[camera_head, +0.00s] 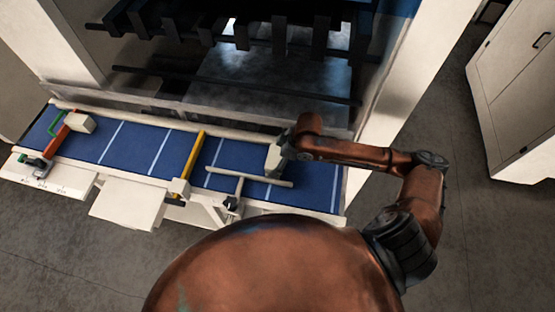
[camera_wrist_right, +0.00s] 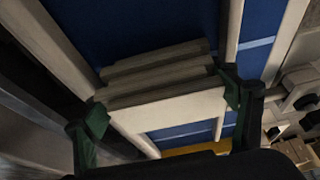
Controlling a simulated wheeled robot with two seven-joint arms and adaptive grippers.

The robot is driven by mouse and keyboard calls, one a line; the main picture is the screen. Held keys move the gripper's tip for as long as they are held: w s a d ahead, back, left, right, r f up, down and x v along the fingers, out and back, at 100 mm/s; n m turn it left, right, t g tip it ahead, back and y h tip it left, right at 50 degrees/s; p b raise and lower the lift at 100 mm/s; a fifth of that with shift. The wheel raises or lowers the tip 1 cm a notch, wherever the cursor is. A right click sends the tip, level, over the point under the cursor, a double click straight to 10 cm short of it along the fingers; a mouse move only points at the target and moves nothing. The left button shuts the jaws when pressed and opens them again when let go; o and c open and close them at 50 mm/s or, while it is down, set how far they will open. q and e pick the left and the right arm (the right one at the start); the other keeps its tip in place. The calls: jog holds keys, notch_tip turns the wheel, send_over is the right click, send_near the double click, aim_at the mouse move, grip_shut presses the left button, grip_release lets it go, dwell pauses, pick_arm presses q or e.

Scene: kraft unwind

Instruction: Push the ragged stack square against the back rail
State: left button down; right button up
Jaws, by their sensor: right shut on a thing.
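The stack (camera_wrist_right: 165,85) is several cream slabs with dark edges, their ends unevenly stepped in the right wrist view. In the head view it is a small pale block (camera_head: 273,159) on the blue belt, partly covered by my right gripper (camera_head: 283,147). In the right wrist view my right gripper (camera_wrist_right: 165,108) has one green fingertip at each end of the nearest slab and is shut on the stack. The cream back rail (camera_head: 215,127) runs along the belt's far edge and passes beside the stack's left end in the wrist view (camera_wrist_right: 52,48). Whether they touch is unclear. My left gripper is not in view.
A short cream front rail (camera_head: 250,177) lies in front of the stack. A yellow bar (camera_head: 193,157) crosses the blue belt (camera_head: 229,157) to the left. A cream box (camera_head: 80,123) and an orange-and-green fixture (camera_head: 58,138) stand at the far left. The belt between is clear.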

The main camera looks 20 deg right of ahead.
jog(key=shift+w+d+r, duration=0.1)
jog(key=shift+w+d, duration=0.25)
jog(key=shift+w, duration=0.2)
dwell(1.6)
jog(key=shift+s+a+f+p, duration=0.2)
jog(key=shift+s+p, duration=0.1)
jog(key=shift+p, duration=0.4)
dwell(0.3)
jog(key=o, duration=1.2)
jog(key=shift+o, duration=0.2)
jog(key=v, duration=0.8)
